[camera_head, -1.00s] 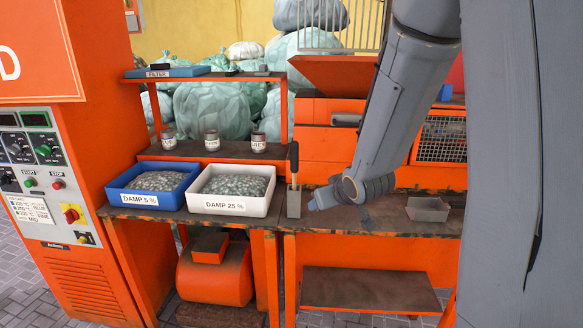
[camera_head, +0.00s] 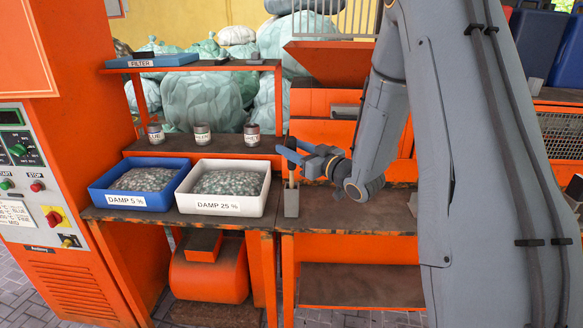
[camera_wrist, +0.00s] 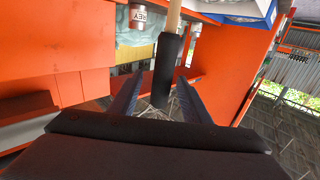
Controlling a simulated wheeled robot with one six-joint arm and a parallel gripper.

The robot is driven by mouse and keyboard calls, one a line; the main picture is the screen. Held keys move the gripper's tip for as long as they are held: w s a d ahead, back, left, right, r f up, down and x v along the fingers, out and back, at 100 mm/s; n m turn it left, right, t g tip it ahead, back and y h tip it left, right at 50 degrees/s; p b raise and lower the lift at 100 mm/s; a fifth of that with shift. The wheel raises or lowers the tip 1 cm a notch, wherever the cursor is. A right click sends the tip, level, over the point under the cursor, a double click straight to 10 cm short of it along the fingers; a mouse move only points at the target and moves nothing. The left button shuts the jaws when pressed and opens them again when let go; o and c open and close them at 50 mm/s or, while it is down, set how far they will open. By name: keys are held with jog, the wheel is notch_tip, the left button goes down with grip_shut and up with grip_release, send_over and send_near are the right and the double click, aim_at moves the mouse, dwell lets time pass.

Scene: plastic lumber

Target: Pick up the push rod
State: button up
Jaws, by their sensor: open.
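The push rod (camera_head: 291,181) stands upright in a small grey holder (camera_head: 291,204) on the workbench, right of the white tray. In the head view my gripper (camera_head: 292,149) is level with the rod's upper part, and its blue fingers partly hide the dark handle. In the wrist view the rod (camera_wrist: 166,68) shows as a black grip with a pale wooden part above it. There my gripper (camera_wrist: 157,98) is open, and the grip lies in line with the gap between its fingers. I see no clear contact with the fingers.
A blue tray (camera_head: 96,197) labelled DAMP 5 % and a white tray (camera_head: 181,207) labelled DAMP 25 % stand left of the holder. Several labelled cans stand on the shelf behind them. An orange machine (camera_head: 335,110) rises behind the bench.

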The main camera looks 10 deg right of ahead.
jog(key=p+x, duration=0.1)
jog(key=x, duration=0.3)
jog(key=shift+a, duration=0.15)
grip_shut()
